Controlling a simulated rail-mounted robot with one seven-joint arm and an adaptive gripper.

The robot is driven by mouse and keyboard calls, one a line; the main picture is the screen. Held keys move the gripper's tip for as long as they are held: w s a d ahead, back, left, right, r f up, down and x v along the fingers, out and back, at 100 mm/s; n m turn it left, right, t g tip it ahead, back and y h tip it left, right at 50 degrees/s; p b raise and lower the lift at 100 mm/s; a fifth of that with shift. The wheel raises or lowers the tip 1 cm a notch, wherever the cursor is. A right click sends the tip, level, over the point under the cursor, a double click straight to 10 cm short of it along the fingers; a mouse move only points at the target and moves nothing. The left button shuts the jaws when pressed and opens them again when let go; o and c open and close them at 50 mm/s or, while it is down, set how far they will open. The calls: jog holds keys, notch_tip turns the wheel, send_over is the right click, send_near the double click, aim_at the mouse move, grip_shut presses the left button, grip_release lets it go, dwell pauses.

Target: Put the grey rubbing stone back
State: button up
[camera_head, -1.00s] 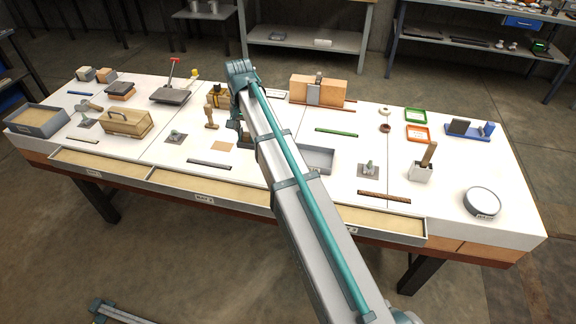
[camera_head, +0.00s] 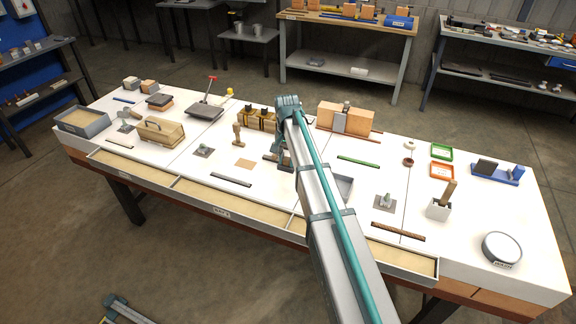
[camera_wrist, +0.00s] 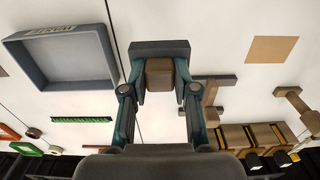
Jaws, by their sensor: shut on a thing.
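My gripper (camera_wrist: 161,82) points down over the white table, with its two fingers closed on a brown block with a dark grey slab at its end (camera_wrist: 160,48), seemingly the grey rubbing stone. In the wrist view it looks held between the fingertips. Whether it touches the table I cannot tell. In the head view my gripper (camera_head: 284,156) is beside the arm, mid-table, and the held thing is mostly hidden. A grey tray (camera_wrist: 108,45) lies left of the gripper in the wrist view; the arm partly covers it in the head view (camera_head: 346,186).
A brown-and-dark bar-shaped thing (camera_wrist: 212,97) lies close to the right finger in the wrist view. A wooden mallet (camera_head: 238,137), a tan square (camera_head: 245,164) and a wooden rack (camera_head: 252,122) are nearby. A green strip (camera_head: 358,161) lies beyond the tray.

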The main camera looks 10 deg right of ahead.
jog(key=w+f, duration=0.2)
jog(key=f, duration=0.1)
jog(key=shift+w+d+f+p, duration=0.1)
jog(key=shift+w+d+p, duration=0.2)
jog(key=shift+d, duration=0.1)
jog(key=shift+w+f+p, duration=0.15)
jog(key=shift+f+p, duration=0.5)
jog(key=shift+f, duration=1.1)
jog(key=shift+f, duration=0.1)
jog(key=o, duration=1)
notch_tip(320, 180, up, 12)
jog(key=b, duration=0.2)
jog(key=shift+b, duration=0.3)
